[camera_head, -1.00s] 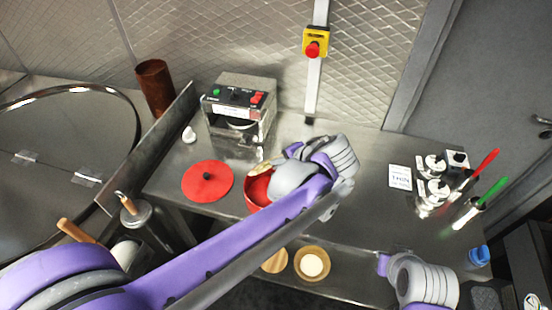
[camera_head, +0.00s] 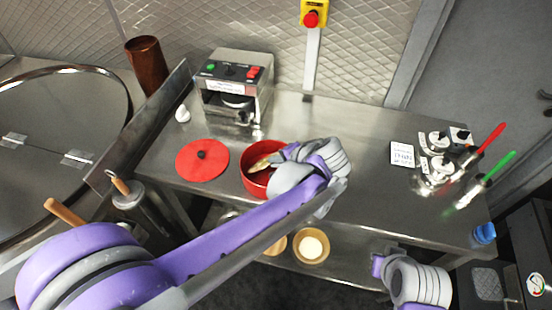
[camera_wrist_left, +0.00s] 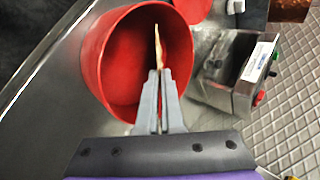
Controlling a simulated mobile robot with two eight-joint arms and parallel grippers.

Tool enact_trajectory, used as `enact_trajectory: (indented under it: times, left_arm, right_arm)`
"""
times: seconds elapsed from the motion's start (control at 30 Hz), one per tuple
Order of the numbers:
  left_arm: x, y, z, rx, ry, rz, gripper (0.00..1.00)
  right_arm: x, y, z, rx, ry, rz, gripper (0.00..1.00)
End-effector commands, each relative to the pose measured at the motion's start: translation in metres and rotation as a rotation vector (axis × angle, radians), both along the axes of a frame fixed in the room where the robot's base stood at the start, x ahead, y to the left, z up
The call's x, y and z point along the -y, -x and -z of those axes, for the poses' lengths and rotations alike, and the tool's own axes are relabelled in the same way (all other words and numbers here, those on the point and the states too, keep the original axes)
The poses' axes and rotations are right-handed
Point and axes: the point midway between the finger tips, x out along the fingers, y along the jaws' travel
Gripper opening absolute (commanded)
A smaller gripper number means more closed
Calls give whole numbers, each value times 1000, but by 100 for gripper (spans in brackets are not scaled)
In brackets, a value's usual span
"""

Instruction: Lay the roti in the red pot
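The red pot (camera_head: 258,182) stands open on the steel counter, with its inside showing in the left wrist view (camera_wrist_left: 95,62). The roti (camera_head: 260,165) is a thin tan disc, seen edge-on in the left wrist view (camera_wrist_left: 159,45). My left gripper (camera_wrist_left: 158,72) is shut on the roti and holds it upright over the pot's mouth. In the head view my left gripper (camera_head: 279,158) comes in from the pot's right side and hides part of the pot. My right arm shows at the lower right; its fingers are not visible.
A red lid (camera_head: 203,160) lies left of the pot. A steel machine (camera_head: 234,88) with buttons stands behind it. Bowls (camera_head: 311,246) sit on a lower shelf in front. A white card (camera_head: 402,154) and red and green-handled tools stand at the right. The counter between is clear.

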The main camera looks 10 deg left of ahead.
Motion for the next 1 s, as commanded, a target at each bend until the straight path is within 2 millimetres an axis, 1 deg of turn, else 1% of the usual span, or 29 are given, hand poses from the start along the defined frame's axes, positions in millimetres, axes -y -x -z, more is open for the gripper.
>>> enact_trajectory:
  times: [0.17, 0.2, 0.37, 0.67, 0.77, 1.0]
  left_arm:
    - [0, -1, -2, 2, 0, 0, 0]
    - [0, -1, -2, 1, 0, 1, 9]
    - [0, -1, -2, 1, 0, 1, 38]
    - [1, 0, -2, 1, 0, 1, 39]
    - [5, 2, -9, 2, 0, 3, 39]
    - [22, 13, -31, 4, 1, 3, 39]
  right_arm:
    - [0, -1, -1, 1, 0, 0, 0]
    - [0, -1, -1, 1, 0, 0, 0]
    - [0, -1, -1, 1, 0, 0, 0]
    - [0, -1, -2, 2, 0, 0, 0]
    - [0, -3, -7, 5, 0, 0, 0]
    - [0, -10, -22, 18, 0, 0, 0]
